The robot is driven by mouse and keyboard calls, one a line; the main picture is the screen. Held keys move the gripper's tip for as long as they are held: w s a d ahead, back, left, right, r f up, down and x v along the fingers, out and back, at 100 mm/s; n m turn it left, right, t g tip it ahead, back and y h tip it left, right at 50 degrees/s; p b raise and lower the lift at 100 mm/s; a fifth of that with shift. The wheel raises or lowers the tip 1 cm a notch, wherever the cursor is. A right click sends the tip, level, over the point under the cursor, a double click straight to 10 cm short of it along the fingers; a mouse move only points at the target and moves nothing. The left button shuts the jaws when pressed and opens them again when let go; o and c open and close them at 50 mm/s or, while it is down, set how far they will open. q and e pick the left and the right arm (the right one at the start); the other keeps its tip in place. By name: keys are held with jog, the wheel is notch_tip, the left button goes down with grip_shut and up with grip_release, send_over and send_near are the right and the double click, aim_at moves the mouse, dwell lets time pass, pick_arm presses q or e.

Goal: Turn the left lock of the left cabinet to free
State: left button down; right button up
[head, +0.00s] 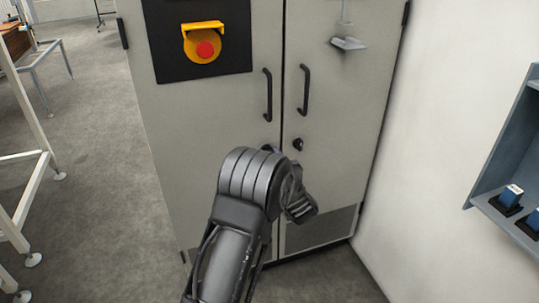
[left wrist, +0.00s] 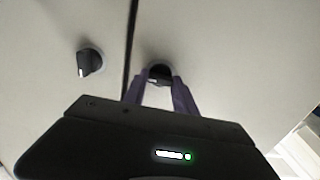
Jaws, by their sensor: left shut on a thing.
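The grey two-door cabinet (head: 190,120) stands upright ahead, its doors closed. Its right lock (head: 298,144), a black knob, is in plain view under the right door handle and also shows in the left wrist view (left wrist: 88,62). The left lock (left wrist: 160,74) is a dark knob between the fingers of my left gripper (left wrist: 160,80). In the head view my left gripper (head: 271,150) is at the left door and mostly hidden behind my own wrist, which covers the left lock. The left gripper is shut on this lock. My right gripper is in neither view.
Two black door handles (head: 267,95) (head: 304,90) stick out above the locks. A red emergency button (head: 205,49) sits on the left door. A white wall (head: 440,110) and a blue-grey shelf (head: 490,190) stand on the right.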

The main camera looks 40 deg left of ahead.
pick_arm(q)
jog(key=c, duration=1)
grip_release()
jog(key=v, duration=0.7)
jog(key=shift+s+d+p, duration=0.2)
jog(key=shift+d+p, duration=0.15)
